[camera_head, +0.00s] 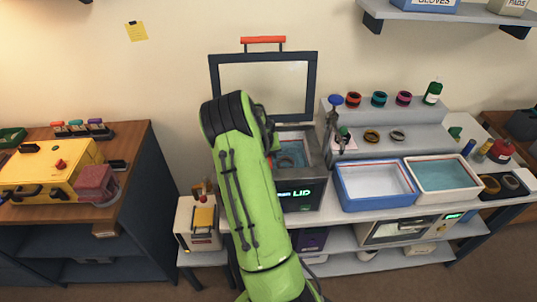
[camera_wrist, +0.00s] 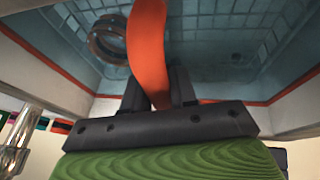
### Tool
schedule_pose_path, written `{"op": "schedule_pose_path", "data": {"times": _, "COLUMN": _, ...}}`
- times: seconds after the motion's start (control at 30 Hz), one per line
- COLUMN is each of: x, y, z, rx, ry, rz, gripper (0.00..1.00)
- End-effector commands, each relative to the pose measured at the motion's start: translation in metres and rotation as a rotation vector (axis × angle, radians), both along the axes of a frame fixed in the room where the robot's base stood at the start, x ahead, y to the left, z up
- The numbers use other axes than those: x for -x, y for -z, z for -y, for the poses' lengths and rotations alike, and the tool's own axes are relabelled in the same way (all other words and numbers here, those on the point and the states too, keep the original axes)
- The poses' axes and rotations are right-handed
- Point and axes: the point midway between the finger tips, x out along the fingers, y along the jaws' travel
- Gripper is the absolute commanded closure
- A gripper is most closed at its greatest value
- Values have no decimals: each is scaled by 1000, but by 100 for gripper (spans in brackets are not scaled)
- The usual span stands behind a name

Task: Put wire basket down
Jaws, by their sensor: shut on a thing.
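My gripper (camera_wrist: 158,92) is shut on the upright orange handle (camera_wrist: 147,45) of the wire basket. Fine wire mesh of the wire basket (camera_wrist: 235,35) shows beyond the fingers, inside a tank with bluish water. A dark metal ring (camera_wrist: 106,40) lies in it. In the head view the tank belongs to a grey cleaner (camera_head: 303,190) with its framed lid (camera_head: 264,85) standing open and a lit display reading "LID". My green arm hides part of the cleaner and most of the gripper. I cannot tell whether the basket rests on the tank floor.
A blue-rimmed tray (camera_head: 375,204) and a white tray with teal water (camera_head: 440,187) stand right of the cleaner. A white box (camera_head: 198,225) stands left; a yellow case (camera_head: 50,170) sits on the left bench.

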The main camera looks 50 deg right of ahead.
Motion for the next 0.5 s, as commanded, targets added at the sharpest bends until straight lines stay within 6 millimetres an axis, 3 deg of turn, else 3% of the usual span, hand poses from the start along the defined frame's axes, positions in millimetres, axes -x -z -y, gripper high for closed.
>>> {"op": "schedule_pose_path", "data": {"times": 0.2, "x": 0, "y": 2, "z": 0, "rx": 1, "ry": 0, "rz": 1, "gripper": 100}}
{"op": "schedule_pose_path", "data": {"times": 0.23, "x": 0, "y": 2, "z": 0, "rx": 0, "ry": 0, "rz": 0, "gripper": 72}}
{"op": "schedule_pose_path", "data": {"times": 0.4, "x": 0, "y": 1, "z": 0, "rx": 0, "ry": 0, "rz": 0, "gripper": 48}}
{"op": "schedule_pose_path", "data": {"times": 0.5, "x": 0, "y": 1, "z": 0, "rx": 0, "ry": 0, "rz": 0, "gripper": 48}}
